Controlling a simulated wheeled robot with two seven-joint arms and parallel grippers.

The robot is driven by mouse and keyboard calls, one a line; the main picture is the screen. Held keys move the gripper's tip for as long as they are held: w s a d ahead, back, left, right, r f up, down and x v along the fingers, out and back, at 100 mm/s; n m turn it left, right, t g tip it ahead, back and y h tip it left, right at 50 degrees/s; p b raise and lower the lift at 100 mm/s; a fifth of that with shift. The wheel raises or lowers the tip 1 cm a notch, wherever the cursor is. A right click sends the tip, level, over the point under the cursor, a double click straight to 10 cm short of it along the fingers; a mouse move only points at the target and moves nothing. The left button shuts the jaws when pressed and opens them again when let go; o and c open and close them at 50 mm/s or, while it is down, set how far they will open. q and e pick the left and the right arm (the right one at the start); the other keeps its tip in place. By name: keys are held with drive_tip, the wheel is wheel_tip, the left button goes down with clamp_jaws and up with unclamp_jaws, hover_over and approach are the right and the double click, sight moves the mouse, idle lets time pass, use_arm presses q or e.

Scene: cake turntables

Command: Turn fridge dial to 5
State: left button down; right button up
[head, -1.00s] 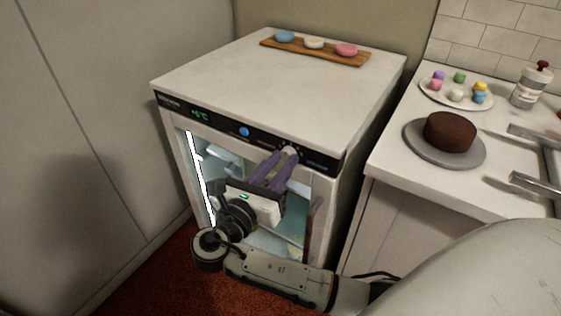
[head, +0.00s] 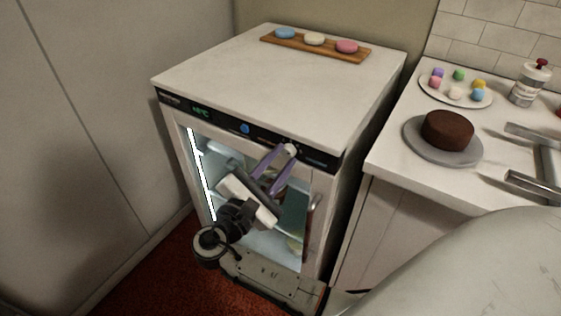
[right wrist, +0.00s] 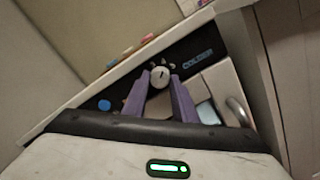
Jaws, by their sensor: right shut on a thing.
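The fridge (head: 290,95) is white with a glass door and a black control strip along its top front edge. Its dial (head: 291,149) is a pale round knob toward the right of that strip; it also shows in the right wrist view (right wrist: 159,77) with a dark pointer line. The numbers around it are too small to read. My right gripper (head: 286,153) has purple fingers, one on each side of the dial, shut on it. In the right wrist view the fingertips (right wrist: 159,82) flank the knob. My left gripper is not in view.
A green temperature display (head: 201,111) and a blue button (head: 245,128) sit left of the dial. A wooden board (head: 330,50) with macarons lies on the fridge top. The counter at right holds a plate of sweets (head: 428,96) and a turntable (head: 418,146) with a chocolate cake (head: 447,130).

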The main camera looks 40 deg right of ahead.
drive_tip(key=m+b, duration=0.1)
drive_tip(key=m, duration=0.1)
drive_tip(key=shift+f+m, duration=0.2)
drive_tip(key=shift+m, duration=0.2)
drive_tip(key=shift+m+g+b, duration=0.3)
drive_tip(key=shift+m+b, duration=0.3)
drive_tip(key=shift+m, duration=0.4)
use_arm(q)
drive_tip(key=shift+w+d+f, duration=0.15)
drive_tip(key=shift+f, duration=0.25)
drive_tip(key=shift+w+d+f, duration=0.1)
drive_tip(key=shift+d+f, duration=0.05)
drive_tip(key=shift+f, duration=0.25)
use_arm(e)
drive_tip(key=shift+r+m, duration=0.1)
drive_tip(key=shift+m, duration=0.4)
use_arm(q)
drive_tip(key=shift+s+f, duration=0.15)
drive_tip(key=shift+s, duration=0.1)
use_arm(e)
drive_tip(key=o, duration=1)
drive_tip(key=shift+o, duration=0.2)
